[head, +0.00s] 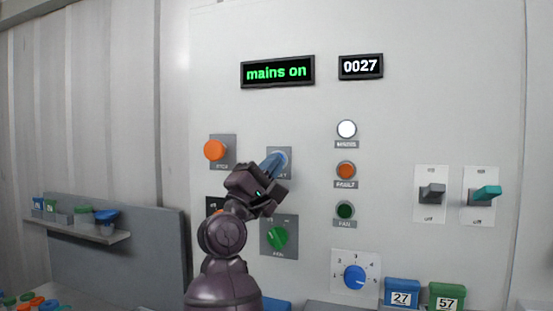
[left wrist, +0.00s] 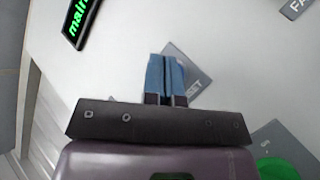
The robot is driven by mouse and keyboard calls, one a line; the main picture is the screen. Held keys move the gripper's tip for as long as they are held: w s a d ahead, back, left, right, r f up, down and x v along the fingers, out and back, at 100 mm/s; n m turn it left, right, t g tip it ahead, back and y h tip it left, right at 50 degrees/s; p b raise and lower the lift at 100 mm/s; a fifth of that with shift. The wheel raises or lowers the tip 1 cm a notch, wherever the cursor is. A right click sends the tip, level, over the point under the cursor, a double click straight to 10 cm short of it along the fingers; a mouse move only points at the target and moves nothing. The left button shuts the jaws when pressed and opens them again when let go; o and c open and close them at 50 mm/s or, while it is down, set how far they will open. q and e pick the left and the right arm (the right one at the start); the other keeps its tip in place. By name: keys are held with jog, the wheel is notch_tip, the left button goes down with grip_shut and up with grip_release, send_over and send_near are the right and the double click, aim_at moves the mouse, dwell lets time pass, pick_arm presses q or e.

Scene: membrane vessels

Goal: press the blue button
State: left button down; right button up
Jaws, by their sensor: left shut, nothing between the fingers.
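The blue button (head: 284,155) sits on a grey plate whose label ends in "ET", on the white panel in the head view. It is mostly covered by my left gripper (head: 274,161). The gripper's blue fingers are shut with nothing between them, and their tips are at the button. I cannot tell whether they touch it or whether it is pushed in. In the left wrist view the shut fingers (left wrist: 165,76) stand in front of the grey plate (left wrist: 197,76) and hide the button. My right gripper is not in view.
A white, an orange and a green lamp stand in a column to the right. A display (head: 278,72) reads "mains on"; another (head: 360,67) reads 0027. Two switches are at the right.

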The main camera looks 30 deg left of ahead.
pick_arm(q)
jog(key=shift+s+d, duration=0.1)
jog(key=shift+s, duration=0.15)
jog(key=s+p, duration=0.1)
jog(key=s, duration=0.1)
jog(key=s+d+p, duration=0.1)
jog(key=s, duration=0.2)
dwell(0.8)
jog(key=shift+w+y, duration=0.1)
jog(key=shift+y, duration=0.2)
